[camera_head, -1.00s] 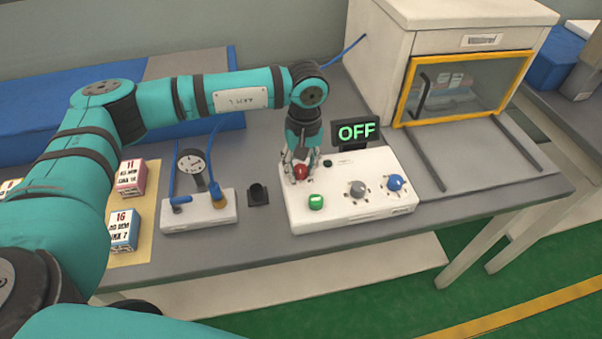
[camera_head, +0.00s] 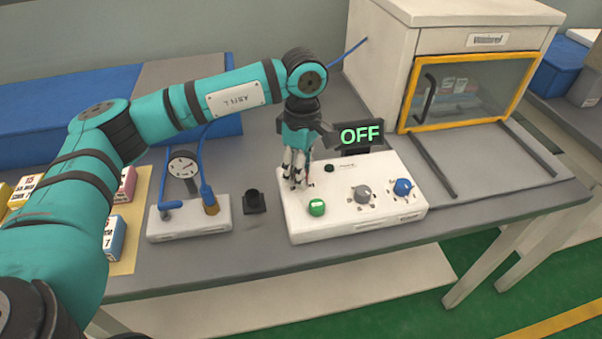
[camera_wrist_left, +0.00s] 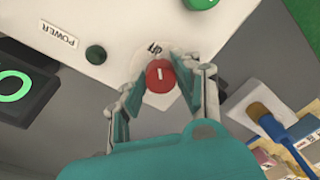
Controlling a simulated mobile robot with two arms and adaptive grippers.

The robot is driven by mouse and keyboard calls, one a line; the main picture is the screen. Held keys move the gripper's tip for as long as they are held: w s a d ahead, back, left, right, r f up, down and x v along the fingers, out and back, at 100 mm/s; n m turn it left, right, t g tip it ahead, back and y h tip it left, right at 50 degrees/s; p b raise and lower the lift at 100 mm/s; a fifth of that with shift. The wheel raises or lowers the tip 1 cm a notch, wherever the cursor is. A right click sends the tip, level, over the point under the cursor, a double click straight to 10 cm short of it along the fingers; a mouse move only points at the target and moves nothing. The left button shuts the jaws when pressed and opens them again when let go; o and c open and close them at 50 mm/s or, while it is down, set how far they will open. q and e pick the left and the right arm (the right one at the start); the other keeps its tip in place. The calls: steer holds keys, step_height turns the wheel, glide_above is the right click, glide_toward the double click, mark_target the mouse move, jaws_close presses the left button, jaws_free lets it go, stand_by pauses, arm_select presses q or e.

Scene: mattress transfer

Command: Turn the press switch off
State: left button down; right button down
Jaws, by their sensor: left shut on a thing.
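The white control box (camera_head: 370,225) stands on the grey table with a green button (camera_head: 316,207), a grey knob (camera_head: 362,194) and a blue knob (camera_head: 402,187). Its display (camera_head: 361,135) shows green "OFF". My left gripper (camera_head: 297,180) points down over the box's left part, shut on the red knob (camera_wrist_left: 160,76). In the left wrist view the fingers (camera_wrist_left: 160,88) stand on both sides of this knob, which bears a white mark. In the head view the fingers mostly hide the knob. My right gripper is not in view.
A gauge unit (camera_head: 190,225) with blue hoses and a small black block (camera_head: 254,202) stand left of the box. A cabinet (camera_head: 385,75) with a yellow-framed door stands at the back right. Labelled boxes (camera_head: 113,238) lie at the left.

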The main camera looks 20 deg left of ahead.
arm_select(q)
steer(key=shift+w+n, duration=0.1)
steer(key=shift+n, duration=0.5)
steer(key=shift+r, duration=0.1)
steer(key=c, duration=0.9)
jaws_free()
steer(key=shift+c, duration=0.2)
step_height(320, 180, up, 12)
steer(key=shift+w, duration=0.2)
